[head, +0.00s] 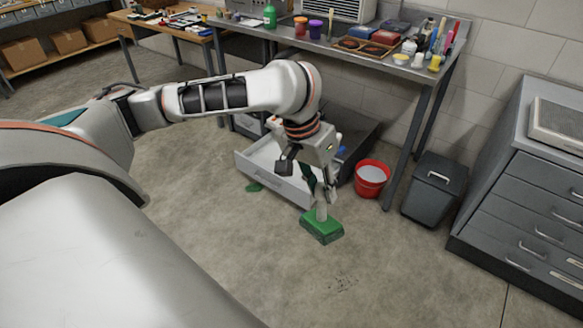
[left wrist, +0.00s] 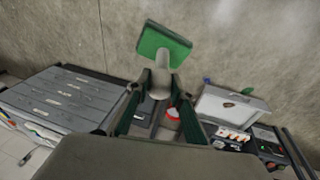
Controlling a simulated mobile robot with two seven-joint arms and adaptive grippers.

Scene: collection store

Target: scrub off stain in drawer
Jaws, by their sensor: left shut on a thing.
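My left gripper (head: 322,192) is shut on the pale handle of a green scrubbing brush (head: 322,227). The brush hangs with its green block down, in front of and to the right of the drawer. In the left wrist view the brush (left wrist: 164,44) stands out between the fingers (left wrist: 160,88). A light grey drawer (head: 272,180) is pulled out under the workbench; my arm and gripper cover part of it. It also shows in the left wrist view (left wrist: 222,103), where a small dark brownish mark lies on it; I cannot tell whether that is the stain. My right gripper is not in view.
A red bucket (head: 371,180) and a dark lidded bin (head: 434,190) stand right of the drawer. A grey drawer cabinet (head: 520,205) is at the far right. The workbench (head: 350,52) carries jars and tools. A green scrap (head: 254,187) lies by the drawer.

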